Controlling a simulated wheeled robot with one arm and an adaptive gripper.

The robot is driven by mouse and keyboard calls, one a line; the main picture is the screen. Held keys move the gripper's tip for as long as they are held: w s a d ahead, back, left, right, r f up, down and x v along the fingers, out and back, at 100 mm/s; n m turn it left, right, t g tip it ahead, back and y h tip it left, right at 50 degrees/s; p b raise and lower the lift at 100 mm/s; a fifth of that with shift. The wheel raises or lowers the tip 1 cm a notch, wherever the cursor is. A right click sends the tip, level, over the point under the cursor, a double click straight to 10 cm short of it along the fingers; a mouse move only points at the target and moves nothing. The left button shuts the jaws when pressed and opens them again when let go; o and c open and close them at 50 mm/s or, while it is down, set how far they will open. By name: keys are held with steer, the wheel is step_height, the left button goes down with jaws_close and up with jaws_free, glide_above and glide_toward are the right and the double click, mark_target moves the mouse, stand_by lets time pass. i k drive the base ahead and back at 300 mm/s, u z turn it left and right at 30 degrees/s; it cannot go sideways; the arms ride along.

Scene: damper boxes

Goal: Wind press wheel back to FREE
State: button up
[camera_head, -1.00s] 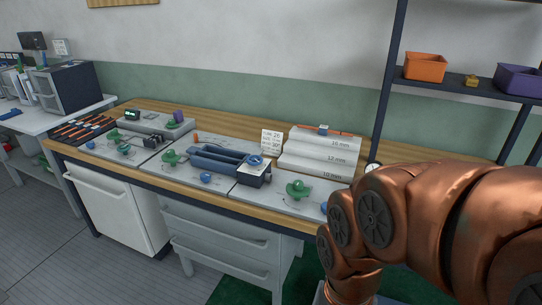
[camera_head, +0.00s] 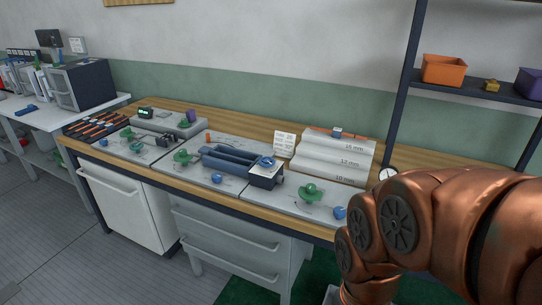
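A dark blue press-like device (camera_head: 235,158) sits on a grey plate in the middle of the bench. A small blue wheel (camera_head: 267,162) with a pale marking is on top of the block at its right end; its lettering is too small to read. Other blue knobs stand on the plates, one in front of the device (camera_head: 217,178) and one at the right (camera_head: 340,212). My copper-coloured arm fills the lower right, to the right of the bench's fixtures. My gripper is outside the view.
Green star-shaped knobs (camera_head: 311,193) stand on the grey plates. A stepped white block (camera_head: 330,157) with thickness labels and a small card (camera_head: 285,144) stand behind. A shelf post (camera_head: 402,95) rises at the right, with an orange bin (camera_head: 443,70) on its shelf.

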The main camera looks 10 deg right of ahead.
mark_target(269, 161)
steer(key=u, duration=0.1)
steer(key=i, duration=0.9)
steer(key=u, duration=0.7)
